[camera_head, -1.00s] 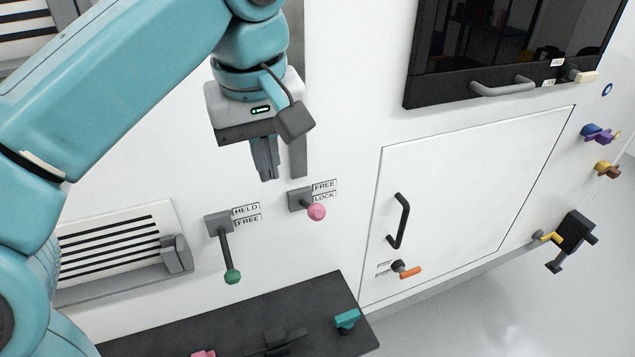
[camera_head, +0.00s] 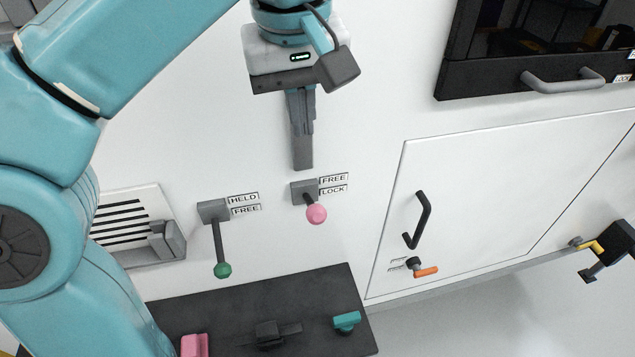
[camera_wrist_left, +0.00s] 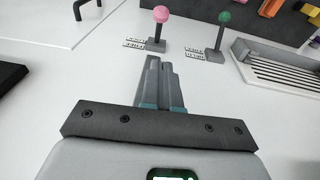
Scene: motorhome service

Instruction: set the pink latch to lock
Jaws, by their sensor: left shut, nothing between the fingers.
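The pink latch (camera_head: 316,213) is a short lever with a round pink knob on a grey mount on the white wall. Its lever points down and slightly right. Labels FREE (camera_head: 334,180) and LOCK (camera_head: 333,190) sit beside the mount, FREE above LOCK. The latch also shows in the left wrist view (camera_wrist_left: 160,15), beyond the fingertips. My left gripper (camera_head: 303,128) is shut and empty, above the latch in the head view and apart from the knob; its fingers also show in the left wrist view (camera_wrist_left: 159,75). My right gripper is not in view.
A green-knobbed lever (camera_head: 222,270) with HELD and FREE labels is left of the latch. A dark shelf (camera_head: 230,315) with teal and pink pieces lies below. A hatch with a black handle (camera_head: 423,215) and an orange latch (camera_head: 426,271) is at right.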

